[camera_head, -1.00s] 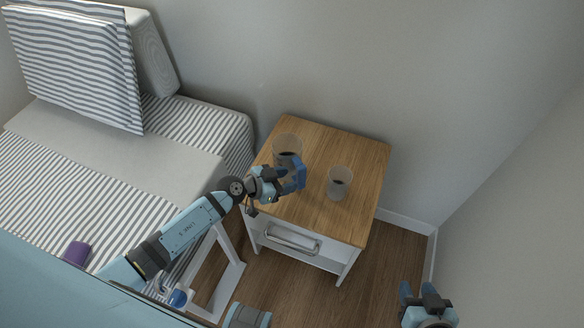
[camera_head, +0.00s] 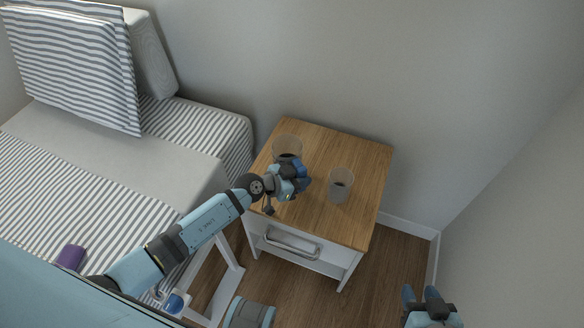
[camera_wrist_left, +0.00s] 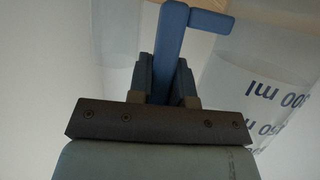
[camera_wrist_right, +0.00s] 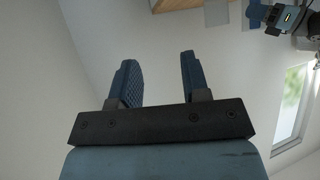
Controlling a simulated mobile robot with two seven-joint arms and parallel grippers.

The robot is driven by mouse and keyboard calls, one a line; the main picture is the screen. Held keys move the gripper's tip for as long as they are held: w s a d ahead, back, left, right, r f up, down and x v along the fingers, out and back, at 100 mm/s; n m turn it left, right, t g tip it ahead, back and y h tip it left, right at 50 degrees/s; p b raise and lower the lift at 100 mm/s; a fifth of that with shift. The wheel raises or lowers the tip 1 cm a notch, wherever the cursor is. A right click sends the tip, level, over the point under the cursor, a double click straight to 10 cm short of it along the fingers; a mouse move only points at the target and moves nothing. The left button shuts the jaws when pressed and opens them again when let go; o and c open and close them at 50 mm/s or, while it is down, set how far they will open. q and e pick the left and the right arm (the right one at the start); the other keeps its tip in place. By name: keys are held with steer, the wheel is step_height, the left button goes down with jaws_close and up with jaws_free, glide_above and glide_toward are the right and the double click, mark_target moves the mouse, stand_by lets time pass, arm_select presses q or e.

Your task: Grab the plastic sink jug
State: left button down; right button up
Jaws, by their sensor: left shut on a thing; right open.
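The clear plastic jug (camera_head: 287,147) with a blue handle stands on the wooden top of a small cabinet, near its back left. My left gripper (camera_head: 303,184) is at its front side. In the left wrist view the two fingers are shut on the blue handle (camera_wrist_left: 171,40), and the jug's wall with blue ml marks (camera_wrist_left: 262,95) is to the right, upside down. The gripper and wrist partly hide the jug's lower part in the head view. My right gripper (camera_head: 428,296) is open and empty, low at the right; its parted fingers show in the right wrist view (camera_wrist_right: 158,80).
A second clear cup (camera_head: 340,184) without a visible handle stands to the right of my left gripper. The cabinet top (camera_head: 350,150) is otherwise clear. A striped bed (camera_head: 60,185) is at the left; walls close in behind and at the right.

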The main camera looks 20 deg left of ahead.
arm_select(q)
steer(key=shift+r, duration=0.2)
step_height(320, 180, up, 20)
steer(key=p, duration=0.9)
steer(key=shift+f, duration=0.25)
arm_select(e)
steer(key=shift+s+d+r+g, duration=0.1)
steer(key=shift+d+r, duration=0.05)
steer(key=shift+r, duration=0.45)
steer(key=shift+s+d+r+g, duration=0.1)
steer(key=shift+s+d+r, duration=0.05)
steer(key=shift+r, duration=0.4)
steer(key=shift+s+d+r+g, duration=0.1)
steer(key=shift+d+r, duration=0.05)
steer(key=shift+r, duration=0.45)
